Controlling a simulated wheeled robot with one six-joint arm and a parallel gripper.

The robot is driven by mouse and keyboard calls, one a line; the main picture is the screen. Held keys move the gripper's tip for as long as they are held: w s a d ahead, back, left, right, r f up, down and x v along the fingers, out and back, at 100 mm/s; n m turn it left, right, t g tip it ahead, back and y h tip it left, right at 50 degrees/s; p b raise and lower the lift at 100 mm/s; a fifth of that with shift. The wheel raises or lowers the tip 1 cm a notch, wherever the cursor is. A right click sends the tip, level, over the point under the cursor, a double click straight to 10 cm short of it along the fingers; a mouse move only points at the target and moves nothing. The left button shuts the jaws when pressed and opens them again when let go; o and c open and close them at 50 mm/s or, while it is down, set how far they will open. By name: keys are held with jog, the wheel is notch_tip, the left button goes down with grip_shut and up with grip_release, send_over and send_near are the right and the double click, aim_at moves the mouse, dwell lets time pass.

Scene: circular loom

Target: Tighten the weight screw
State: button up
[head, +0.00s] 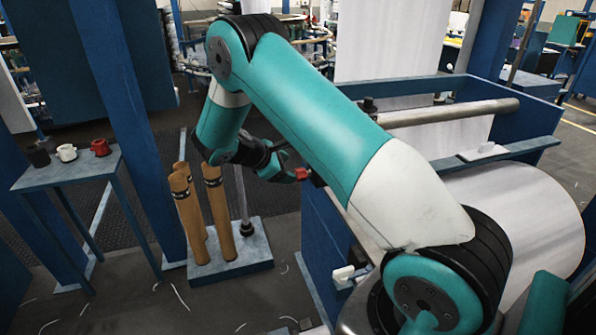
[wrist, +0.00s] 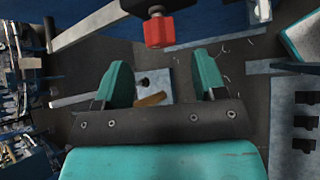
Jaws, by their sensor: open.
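The weight screw shows as a small red knob (head: 301,173) at the left side of the blue machine frame in the head view. In the wrist view the red knob (wrist: 158,31) hangs under a dark fitting at top centre. My gripper (head: 285,173) is just left of the knob, partly hidden behind my arm. In the wrist view its two teal fingers (wrist: 163,75) are spread with nothing between them. The knob lies beyond the fingertips, roughly in line with the gap, and appears apart from both.
Several brown wooden cylinders (head: 220,214) and a metal post stand on a low blue-grey base (head: 258,262) below my gripper. A side table (head: 64,171) at left bears small black, white and red items. The machine's blue frame (head: 333,245) and large white cloth roll (head: 535,215) fill the right.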

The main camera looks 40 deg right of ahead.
aim_at(296, 173)
jog(key=p+x, duration=0.1)
jog(key=x, duration=0.5)
jog(key=shift+d+f, duration=0.2)
jog(key=shift+f, duration=0.05)
jog(key=shift+c, duration=0.2)
jog(key=c, duration=0.9)
